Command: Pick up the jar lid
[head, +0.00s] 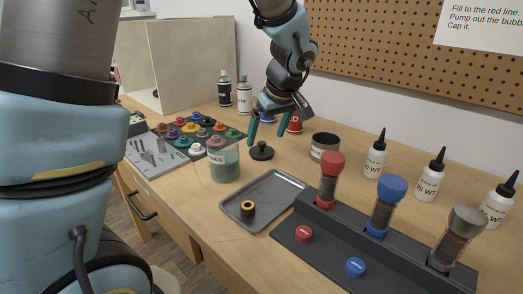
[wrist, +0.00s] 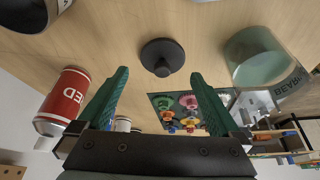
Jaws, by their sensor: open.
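The jar lid (head: 262,151) is a black disc with a knob on top, lying on the table beside a glass jar (head: 223,160) of greenish liquid. In the wrist view the lid (wrist: 162,57) lies beyond the fingertips, roughly centred between them, with its knob showing. My gripper (head: 268,133) is open and empty above the lid, its two green fingers pointing down. In the wrist view my gripper (wrist: 158,75) has its fingers spread wide on either side, apart from the lid. The jar (wrist: 262,58) stands to the right there.
A red can (wrist: 65,100) stands left of my fingers in the wrist view. A dark open cup (head: 325,147) is right of the lid. A grey tray (head: 275,190) with a black-and-yellow part and a rack (head: 410,245) of capped tubes are in front.

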